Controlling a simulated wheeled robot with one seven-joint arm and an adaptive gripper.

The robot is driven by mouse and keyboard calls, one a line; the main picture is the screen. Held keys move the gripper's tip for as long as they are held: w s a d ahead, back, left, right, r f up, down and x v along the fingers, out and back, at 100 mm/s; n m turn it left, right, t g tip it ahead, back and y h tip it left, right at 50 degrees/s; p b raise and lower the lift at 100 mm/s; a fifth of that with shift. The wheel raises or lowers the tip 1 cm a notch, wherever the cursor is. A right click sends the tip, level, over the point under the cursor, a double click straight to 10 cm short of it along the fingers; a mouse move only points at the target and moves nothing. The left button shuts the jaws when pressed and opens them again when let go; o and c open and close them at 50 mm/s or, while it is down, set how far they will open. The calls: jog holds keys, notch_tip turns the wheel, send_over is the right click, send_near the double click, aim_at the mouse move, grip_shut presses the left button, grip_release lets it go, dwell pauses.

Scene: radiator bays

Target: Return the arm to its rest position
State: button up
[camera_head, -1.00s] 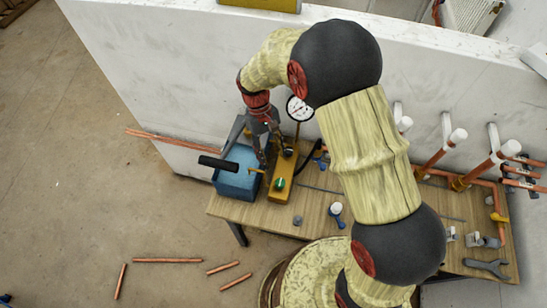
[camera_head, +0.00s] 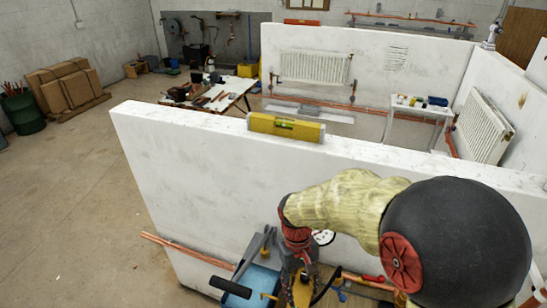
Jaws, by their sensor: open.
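My arm, with cream sleeves and dark round joints, reaches from the lower right toward the left in front of a low white wall (camera_head: 190,165). It is bent and extended, with its end turned down. My gripper (camera_head: 297,278) hangs below the red wrist, over the pump with a blue tank (camera_head: 263,280), an orange-yellow body (camera_head: 301,294) and a white dial gauge (camera_head: 323,237). The jaws are open; their tips are small and partly lost against the pump. I cannot tell whether they touch it. I see nothing held.
A yellow level (camera_head: 286,127) lies on top of the wall close behind my arm. Copper pipes (camera_head: 175,246) stick out left of the pump. Beyond the wall stand a radiator (camera_head: 316,68), a small white table (camera_head: 419,108) and a cluttered workbench (camera_head: 212,93).

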jog(key=s+d+r+m+t+y+b, duration=0.1)
jog(key=s+d+r+m+t+b, duration=0.3)
jog(key=s+d+r+t+b, duration=0.4)
jog(key=s+d+r, duration=0.3)
jog(key=r, duration=0.2)
jog(key=shift+s+r, duration=0.2)
